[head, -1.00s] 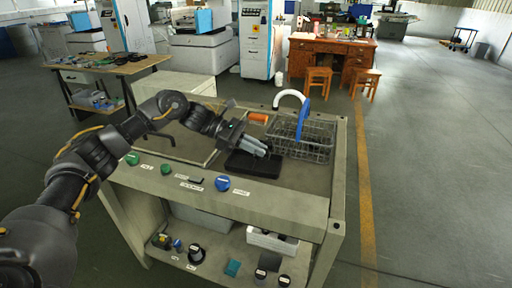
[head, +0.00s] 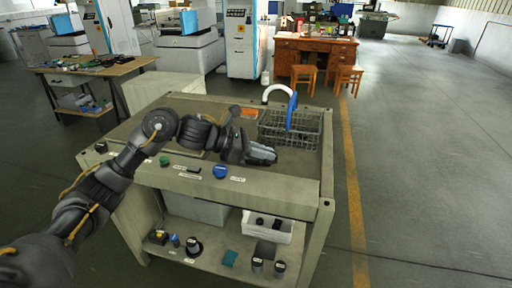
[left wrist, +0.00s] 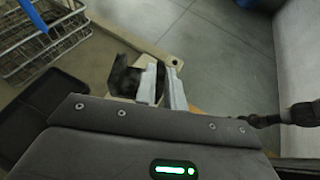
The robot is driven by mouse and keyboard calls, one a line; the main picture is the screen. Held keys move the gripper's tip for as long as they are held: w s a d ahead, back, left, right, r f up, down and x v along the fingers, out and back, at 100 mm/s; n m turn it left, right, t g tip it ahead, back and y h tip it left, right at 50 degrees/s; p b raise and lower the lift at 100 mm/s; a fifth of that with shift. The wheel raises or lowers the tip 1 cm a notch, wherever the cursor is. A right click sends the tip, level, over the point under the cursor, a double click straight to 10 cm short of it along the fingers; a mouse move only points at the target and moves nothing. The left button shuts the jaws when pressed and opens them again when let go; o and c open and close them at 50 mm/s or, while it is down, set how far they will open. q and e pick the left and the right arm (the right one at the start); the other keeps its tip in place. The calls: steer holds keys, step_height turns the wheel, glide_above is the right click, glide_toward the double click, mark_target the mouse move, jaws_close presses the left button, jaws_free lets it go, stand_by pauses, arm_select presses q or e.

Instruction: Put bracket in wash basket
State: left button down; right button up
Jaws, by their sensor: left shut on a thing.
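My left gripper (head: 272,156) is above the bench top, in front of the wire wash basket (head: 315,144). In the left wrist view its pale fingers (left wrist: 160,84) are shut on a dark angular bracket (left wrist: 124,76), which sticks out to their left. The bracket is hard to make out in the head view. The basket also shows at the top left of the left wrist view (left wrist: 62,45), apart from the bracket. A black tray (left wrist: 38,118) lies on the bench below the basket in that view. My right gripper is not in view.
A blue upright part (head: 292,110) and a white curved pipe (head: 277,88) stand at the basket. Below is a shelf with a white bin (head: 268,229). Open floor lies right of the bench.

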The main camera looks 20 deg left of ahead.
arm_select(q)
steer(key=s+a+f+n+t+y, duration=0.2)
steer(key=s+a+f+n+t, duration=0.1)
steer(key=s+f, duration=0.4)
steer(key=s+a+f+n+t+y, duration=0.3)
steer(key=s+f+n, duration=0.1)
steer(key=s+f, duration=0.4)
steer(key=shift+s+f, duration=0.15)
steer(key=shift+s, duration=0.65)
